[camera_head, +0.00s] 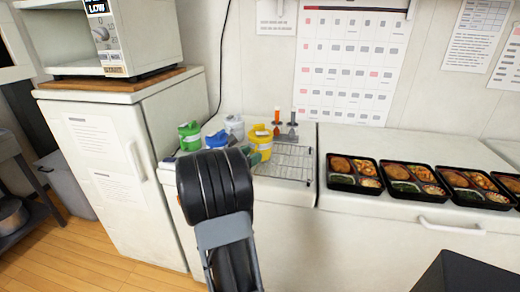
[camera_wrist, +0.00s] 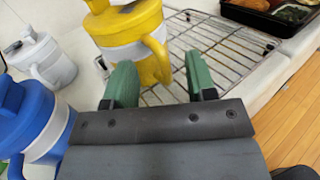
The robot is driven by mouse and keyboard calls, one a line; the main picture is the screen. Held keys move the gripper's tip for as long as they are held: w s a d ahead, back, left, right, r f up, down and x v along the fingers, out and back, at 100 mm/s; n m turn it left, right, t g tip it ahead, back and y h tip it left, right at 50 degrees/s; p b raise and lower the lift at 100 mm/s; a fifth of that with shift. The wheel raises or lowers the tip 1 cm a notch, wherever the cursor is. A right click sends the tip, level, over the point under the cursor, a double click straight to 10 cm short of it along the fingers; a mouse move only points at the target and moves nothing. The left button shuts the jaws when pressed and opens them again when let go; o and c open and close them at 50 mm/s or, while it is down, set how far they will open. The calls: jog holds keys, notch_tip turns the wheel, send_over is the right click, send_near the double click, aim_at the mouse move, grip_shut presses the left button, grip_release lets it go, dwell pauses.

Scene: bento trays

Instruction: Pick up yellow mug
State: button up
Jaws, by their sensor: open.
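The yellow mug (camera_head: 259,136) stands upright at the left end of the wire rack, with a white band and a handle. It also shows at the top of the wrist view (camera_wrist: 128,28), its upper part cut off by the frame. My gripper (camera_wrist: 160,62) has two green fingers, spread apart and empty. The mug's handle (camera_wrist: 158,58) shows in the space between the fingertips; I cannot tell how deep it sits between them.
A blue mug (camera_head: 217,140), a green mug (camera_head: 189,136) and a white mug (camera_head: 234,125) stand left of the yellow one. The wire rack (camera_head: 294,162) is mostly bare. Several bento trays (camera_head: 353,184) line the counter at right. A fridge (camera_head: 105,150) stands at left.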

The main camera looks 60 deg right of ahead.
jog(key=shift+s+d, duration=0.15)
jog(key=shift+d, duration=0.4)
jog(key=shift+c, duration=0.2)
grip_shut()
jog(key=shift+r, duration=0.15)
dwell(0.7)
